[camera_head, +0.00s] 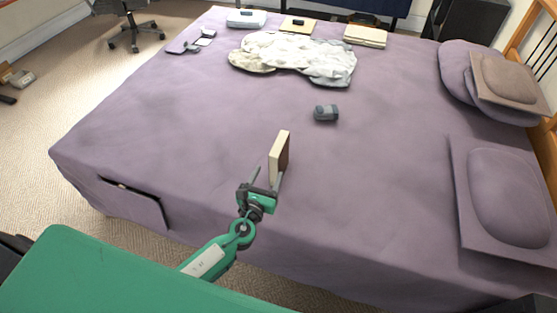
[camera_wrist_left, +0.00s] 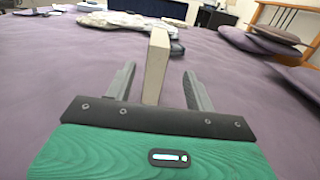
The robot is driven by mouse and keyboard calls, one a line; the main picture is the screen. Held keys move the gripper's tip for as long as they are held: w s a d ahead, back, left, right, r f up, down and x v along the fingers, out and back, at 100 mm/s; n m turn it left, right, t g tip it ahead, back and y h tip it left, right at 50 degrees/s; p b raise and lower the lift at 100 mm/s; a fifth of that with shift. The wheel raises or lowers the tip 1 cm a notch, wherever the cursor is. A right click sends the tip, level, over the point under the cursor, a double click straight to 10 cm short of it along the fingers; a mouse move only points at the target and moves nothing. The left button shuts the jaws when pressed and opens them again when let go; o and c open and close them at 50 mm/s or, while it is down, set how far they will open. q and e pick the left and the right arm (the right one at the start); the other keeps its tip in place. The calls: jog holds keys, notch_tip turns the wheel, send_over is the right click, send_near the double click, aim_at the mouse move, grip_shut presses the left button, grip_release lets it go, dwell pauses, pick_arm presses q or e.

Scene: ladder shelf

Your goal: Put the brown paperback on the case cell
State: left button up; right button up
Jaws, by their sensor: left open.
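The brown paperback (camera_head: 279,156) stands upright on the purple bed, with its pale page edge and a brown cover showing. It also shows in the left wrist view (camera_wrist_left: 156,66), between the two fingers. My left gripper (camera_head: 267,178) is open around the near part of the book. In the wrist view there is a gap between the book and each finger. I cannot make out a case cell in either view. My right gripper is not in view.
A grey object (camera_head: 326,112) lies behind the book. A crumpled white cloth (camera_head: 295,57) and several flat items are at the far end. Pillows (camera_head: 508,197) lie along the right side. The bed (camera_head: 190,110) is clear left of the book.

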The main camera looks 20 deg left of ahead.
aim_at(274, 161)
pick_arm(q)
jog(key=w, duration=0.4)
jog(key=shift+w+d, duration=0.1)
jog(key=shift+w, duration=1.05)
jog(key=w, duration=0.4)
jog(key=shift+w+f, duration=0.15)
jog(key=shift+w, duration=0.15)
jog(key=shift+c, duration=0.4)
jog(key=c, duration=1.1)
grip_shut()
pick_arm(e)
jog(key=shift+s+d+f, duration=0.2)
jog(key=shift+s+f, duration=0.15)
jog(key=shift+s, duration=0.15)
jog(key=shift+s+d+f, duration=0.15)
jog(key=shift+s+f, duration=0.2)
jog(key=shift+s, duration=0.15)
